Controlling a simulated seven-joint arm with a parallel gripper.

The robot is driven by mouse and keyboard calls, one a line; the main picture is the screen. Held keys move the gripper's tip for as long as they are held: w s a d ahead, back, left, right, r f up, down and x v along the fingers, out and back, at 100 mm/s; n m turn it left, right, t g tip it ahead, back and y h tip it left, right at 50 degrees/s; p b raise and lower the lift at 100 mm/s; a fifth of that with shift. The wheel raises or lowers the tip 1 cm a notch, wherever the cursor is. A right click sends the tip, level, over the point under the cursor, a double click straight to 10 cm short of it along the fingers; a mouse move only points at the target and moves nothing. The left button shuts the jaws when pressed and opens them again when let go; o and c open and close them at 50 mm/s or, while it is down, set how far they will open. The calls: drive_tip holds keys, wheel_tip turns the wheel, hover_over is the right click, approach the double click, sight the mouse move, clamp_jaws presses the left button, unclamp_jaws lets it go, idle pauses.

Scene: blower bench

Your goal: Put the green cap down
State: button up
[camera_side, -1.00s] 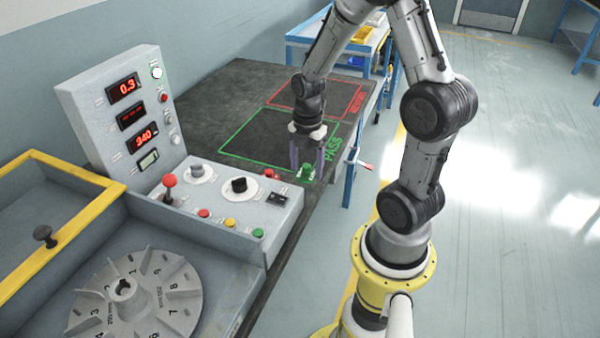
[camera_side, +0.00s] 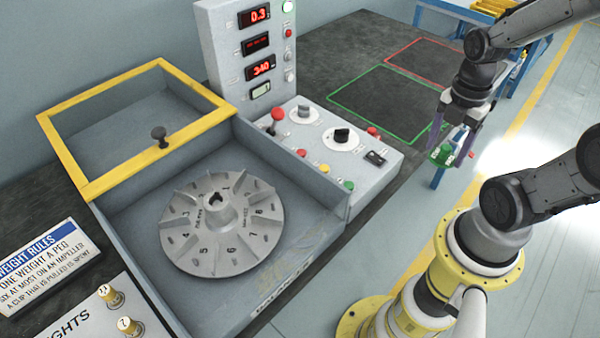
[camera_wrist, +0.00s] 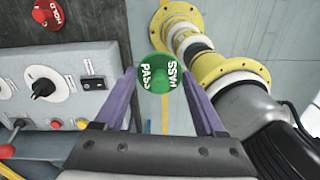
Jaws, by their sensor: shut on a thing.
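The green cap (camera_side: 440,155) is between the purple fingers of my gripper (camera_side: 447,148), held in the air. In the wrist view its round green top (camera_wrist: 160,73) reads PASS and sits at the fingertips. My gripper (camera_wrist: 160,85) is shut on it. In the wrist view floor and my yellow base show behind the cap, so it looks to be beyond the bench edge. The green outlined area (camera_side: 385,100) on the dark bench lies left of the gripper and is empty.
A red cap marked HOLD (camera_wrist: 48,14) sits beside the console (camera_side: 365,165). A red outlined area (camera_side: 425,62) lies farther back, bare where visible. The balancing machine holds a grey impeller (camera_side: 220,220). A blue-framed table (camera_side: 455,15) stands behind the bench.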

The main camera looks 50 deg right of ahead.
sight(434, 149)
drive_tip(key=shift+w+d+r, duration=0.2)
drive_tip(key=shift+w+r, duration=0.45)
drive_tip(key=shift+w+d+r, duration=0.15)
drive_tip(key=shift+w+r, duration=0.45)
drive_tip(key=w+a+r+n, duration=0.6)
drive_tip(key=w+a+r, duration=0.2)
drive_tip(key=w+a, duration=0.3)
drive_tip(key=w+a+r+n, duration=0.1)
drive_tip(key=a+n, duration=0.3)
drive_tip(key=a, duration=0.6)
drive_tip(key=a+r+n, duration=0.2)
drive_tip(key=a+n, duration=0.1)
drive_tip(key=a, duration=0.8)
drive_tip(key=w+a+f, duration=0.2)
drive_tip(key=w+f, duration=0.1)
drive_tip(key=w+a+f, duration=0.5)
drive_tip(key=w+f, duration=0.1)
drive_tip(key=w, duration=0.1)
drive_tip(key=shift+w+a, duration=0.1)
drive_tip(key=shift+a, duration=0.1)
drive_tip(key=shift+w+a+f, duration=0.15)
drive_tip(key=shift+w+f, duration=0.1)
drive_tip(key=shift+f, duration=0.15)
drive_tip(key=shift+w+a+f, duration=0.1)
drive_tip(key=shift+w+f, duration=0.05)
drive_tip(key=shift+f, duration=0.75)
drive_tip(key=shift+w+a+f, duration=0.1)
drive_tip(key=shift+f, duration=0.8)
